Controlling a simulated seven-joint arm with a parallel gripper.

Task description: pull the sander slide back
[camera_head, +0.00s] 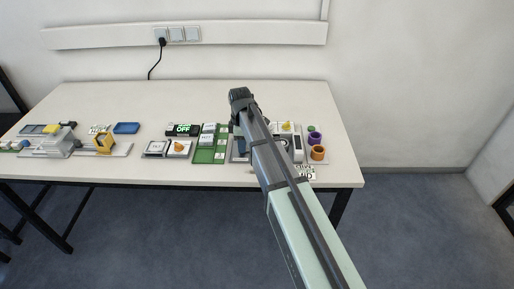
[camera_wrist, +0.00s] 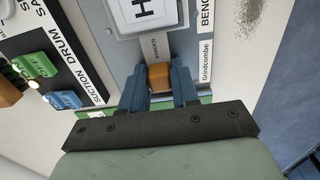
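The sander slide (camera_wrist: 156,48) is a pale strip marked "SANDER" in the wrist view, with an orange block-shaped handle (camera_wrist: 159,77) at its near end. My gripper (camera_wrist: 159,88) has its two blue fingers on either side of this handle. A white block (camera_wrist: 143,15) with a black "H" stands beyond the strip. In the head view my arm hides most of the sander bench, and the fingertips are hard to make out.
A black "SUCTION DRUM" panel (camera_wrist: 72,72) with green and blue blocks lies left in the wrist view. A "Grindcombe" label (camera_wrist: 206,61) is at the right. In the head view, orange and purple cups (camera_head: 317,153) stand right of my arm. The table's front (camera_head: 150,180) is clear.

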